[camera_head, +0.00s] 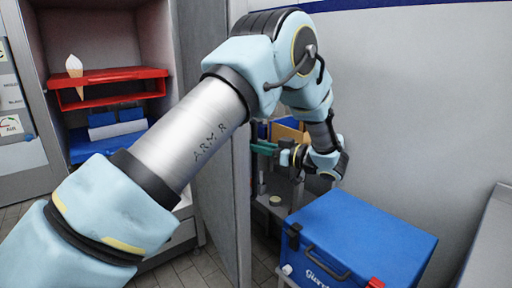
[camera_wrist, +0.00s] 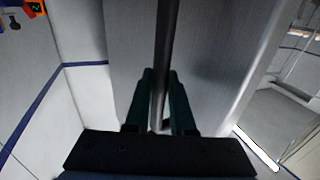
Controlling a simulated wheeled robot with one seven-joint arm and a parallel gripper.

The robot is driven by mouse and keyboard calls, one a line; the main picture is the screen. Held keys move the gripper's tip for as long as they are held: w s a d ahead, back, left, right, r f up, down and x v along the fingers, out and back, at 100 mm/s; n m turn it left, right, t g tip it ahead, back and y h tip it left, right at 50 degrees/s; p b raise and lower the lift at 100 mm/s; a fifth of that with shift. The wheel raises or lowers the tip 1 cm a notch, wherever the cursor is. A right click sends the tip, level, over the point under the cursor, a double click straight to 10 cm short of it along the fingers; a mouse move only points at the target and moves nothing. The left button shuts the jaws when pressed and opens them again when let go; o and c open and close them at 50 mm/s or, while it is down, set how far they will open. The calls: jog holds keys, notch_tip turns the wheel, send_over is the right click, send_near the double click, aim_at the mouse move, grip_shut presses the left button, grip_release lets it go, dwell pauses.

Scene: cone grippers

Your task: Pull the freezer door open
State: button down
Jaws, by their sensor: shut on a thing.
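The freezer door (camera_head: 218,190) is a tall grey panel that stands swung out from the cabinet in the head view, seen nearly edge-on. The open freezer (camera_head: 110,35) shows its inside to the left of it. My gripper (camera_head: 264,148) is on the outer side of the door, partly hidden by its edge. In the wrist view, the dark vertical handle bar (camera_wrist: 166,45) runs between the two green fingers of my gripper (camera_wrist: 158,78), which is shut on it. The grey door face (camera_wrist: 215,60) fills the wrist view behind the bar.
Inside the freezer are a red shelf (camera_head: 110,76), an ice cream cone (camera_head: 74,67) and a blue bin (camera_head: 100,146). A blue cooler box (camera_head: 365,235) stands at the right, close below my forearm. A pale wall (camera_head: 420,100) rises behind it.

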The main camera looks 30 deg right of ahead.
jog(key=shift+w+a, duration=0.1)
jog(key=shift+w, duration=0.05)
jog(key=c, duration=0.8)
grip_release()
jog(key=shift+o, duration=0.2)
jog(key=b+v, duration=0.2)
jog(key=v, duration=0.9)
jog(key=shift+b, duration=0.4)
